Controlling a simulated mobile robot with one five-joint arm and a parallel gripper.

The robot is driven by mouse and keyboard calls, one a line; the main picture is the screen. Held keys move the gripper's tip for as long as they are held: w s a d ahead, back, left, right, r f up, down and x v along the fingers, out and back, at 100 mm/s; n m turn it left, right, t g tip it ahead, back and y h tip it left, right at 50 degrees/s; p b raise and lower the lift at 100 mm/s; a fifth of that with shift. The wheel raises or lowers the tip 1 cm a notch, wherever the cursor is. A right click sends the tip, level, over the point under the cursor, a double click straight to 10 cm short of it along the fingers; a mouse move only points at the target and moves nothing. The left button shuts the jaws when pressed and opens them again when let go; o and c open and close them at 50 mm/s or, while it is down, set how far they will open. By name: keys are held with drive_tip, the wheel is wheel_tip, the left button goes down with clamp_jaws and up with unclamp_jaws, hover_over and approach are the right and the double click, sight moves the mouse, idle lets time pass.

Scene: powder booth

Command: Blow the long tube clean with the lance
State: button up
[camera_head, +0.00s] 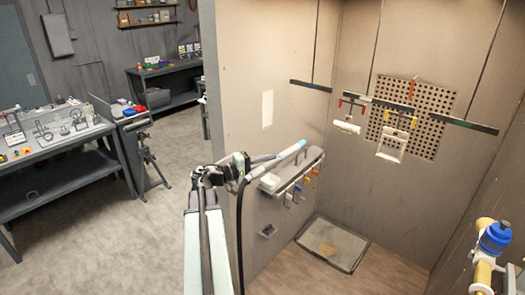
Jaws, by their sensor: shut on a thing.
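My gripper (237,167) is at the end of my raised arm, in front of the booth's left wall. It is shut on the lance (268,166), a grey rod with a light blue end that points right and slightly up. A black hose hangs down below the gripper. The jaws are small and partly hidden by the wrist. Two pale parts hang on hooks from the overhead bar: a white tube-like part (347,126) and a white frame-like part (392,149). I cannot tell for sure which is the long tube. The lance is well apart from both.
A wall rack (318,158) with coloured tags is close behind the lance. A perforated panel (438,101) is on the back wall. A floor tray (333,243) lies below. Yellow fittings with a blue cup (495,238) stand at right. Benches are outside at left. The booth's middle is open.

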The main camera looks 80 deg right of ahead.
drive_tip(key=d, duration=0.2)
drive_tip(key=d+r, duration=0.1)
drive_tip(key=shift+w+d+n+h, duration=0.25)
drive_tip(key=shift+w+n+h, duration=0.05)
drive_tip(key=shift+n, duration=0.1)
drive_tip(key=shift+w, duration=0.1)
idle(0.7)
drive_tip(key=shift+o, duration=0.8)
clamp_jaws()
